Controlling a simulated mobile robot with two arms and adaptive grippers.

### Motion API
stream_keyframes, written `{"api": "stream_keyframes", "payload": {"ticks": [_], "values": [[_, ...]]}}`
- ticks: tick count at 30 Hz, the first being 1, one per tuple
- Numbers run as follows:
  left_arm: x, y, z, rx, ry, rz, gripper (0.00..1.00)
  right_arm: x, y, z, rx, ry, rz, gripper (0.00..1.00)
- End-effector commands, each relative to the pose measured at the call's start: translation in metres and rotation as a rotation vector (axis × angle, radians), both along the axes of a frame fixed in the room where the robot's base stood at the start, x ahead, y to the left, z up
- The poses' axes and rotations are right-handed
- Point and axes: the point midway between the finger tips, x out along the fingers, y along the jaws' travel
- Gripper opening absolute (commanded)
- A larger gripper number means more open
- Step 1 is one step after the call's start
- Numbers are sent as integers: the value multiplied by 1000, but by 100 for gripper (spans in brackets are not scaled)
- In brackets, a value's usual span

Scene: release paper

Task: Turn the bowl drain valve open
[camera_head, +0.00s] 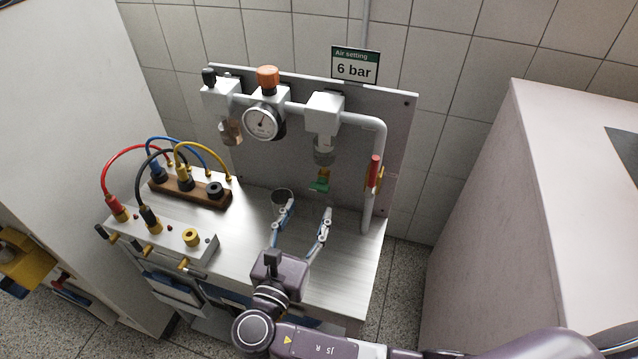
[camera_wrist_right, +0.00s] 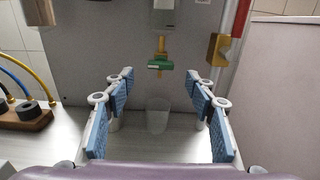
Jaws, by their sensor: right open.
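The bowl drain valve has a small green handle (camera_head: 320,184) on a brass stem, under the bowl (camera_head: 324,152) of the right-hand white unit on the grey back panel. In the right wrist view the green handle (camera_wrist_right: 160,65) lies crosswise, straight ahead between the fingers. My right gripper (camera_head: 308,210) is open and empty, its fingers pointing toward the panel, short of the handle and apart from it. In the wrist view its blue-padded fingers (camera_wrist_right: 160,78) stand wide on both sides. My left gripper is not in view.
A clear cup (camera_wrist_right: 157,112) stands on the bench below the valve. A pressure gauge (camera_head: 262,123) with an orange knob (camera_head: 267,78) is at left. A red-handled valve (camera_head: 375,172) sits on the right pipe. Coloured cables and a terminal block (camera_head: 190,188) occupy the bench's left.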

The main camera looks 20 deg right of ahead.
Motion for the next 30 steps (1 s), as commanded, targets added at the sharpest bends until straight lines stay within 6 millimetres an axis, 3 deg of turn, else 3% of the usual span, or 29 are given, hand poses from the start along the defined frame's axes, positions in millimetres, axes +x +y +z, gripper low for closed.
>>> {"api": "stream_keyframes", "payload": {"ticks": [11, 23, 30], "values": [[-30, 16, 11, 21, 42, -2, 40, 48, -33, 1, 3, 1, -2, 51], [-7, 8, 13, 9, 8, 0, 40, 57, -40, -2, 7, 3, -1, 51], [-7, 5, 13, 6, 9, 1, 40, 57, -40, -2, 7, 2, -1, 28]]}}
